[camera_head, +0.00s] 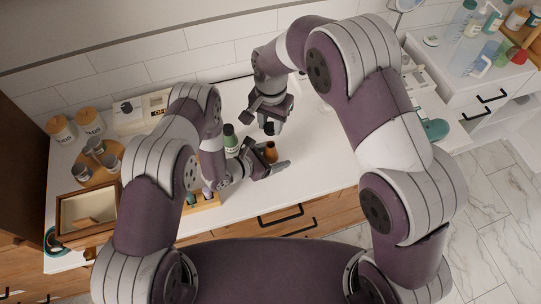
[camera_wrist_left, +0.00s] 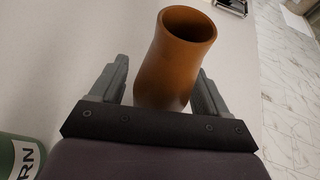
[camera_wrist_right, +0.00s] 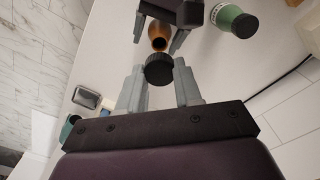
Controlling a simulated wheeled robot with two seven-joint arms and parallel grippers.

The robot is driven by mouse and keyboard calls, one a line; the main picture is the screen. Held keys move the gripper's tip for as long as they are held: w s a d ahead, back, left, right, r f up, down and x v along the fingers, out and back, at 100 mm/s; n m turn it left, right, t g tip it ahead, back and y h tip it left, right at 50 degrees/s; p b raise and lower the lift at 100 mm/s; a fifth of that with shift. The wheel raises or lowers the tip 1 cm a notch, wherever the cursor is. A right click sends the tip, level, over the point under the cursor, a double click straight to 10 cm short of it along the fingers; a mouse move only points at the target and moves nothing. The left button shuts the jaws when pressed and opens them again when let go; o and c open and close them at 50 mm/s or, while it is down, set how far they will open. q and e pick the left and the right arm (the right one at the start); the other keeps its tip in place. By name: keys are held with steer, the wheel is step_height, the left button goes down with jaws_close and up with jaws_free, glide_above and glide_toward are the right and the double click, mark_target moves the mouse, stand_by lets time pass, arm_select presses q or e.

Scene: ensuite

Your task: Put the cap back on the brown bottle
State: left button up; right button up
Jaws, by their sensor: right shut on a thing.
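The brown bottle (camera_head: 271,152) stands open and upright on the white counter; its empty mouth shows in the left wrist view (camera_wrist_left: 188,25). My left gripper (camera_head: 272,168) has its fingers on either side of the bottle's lower body, with a small gap visible on the left side in the left wrist view. My right gripper (camera_head: 267,123) is shut on the black ribbed cap (camera_wrist_right: 159,70), which sits at its fingertips. In the head view the cap (camera_head: 269,129) is just behind the bottle. The bottle (camera_wrist_right: 159,36) lies beyond the cap in the right wrist view, apart from it.
A green bottle with a dark cap (camera_head: 231,138) stands left of the brown bottle, close to my left arm. A wooden tray (camera_head: 207,203) is at the counter's front edge. Jars (camera_head: 88,122) and a wooden box (camera_head: 66,215) are at the left. The counter's right part is fairly clear.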

arm_select(q)
steer(key=c, duration=1.3)
jaws_close()
arm_select(e)
glide_above(270, 144)
steer(key=shift+f, duration=2.5)
steer(key=shift+f, duration=0.9)
steer(key=shift+f, duration=0.55)
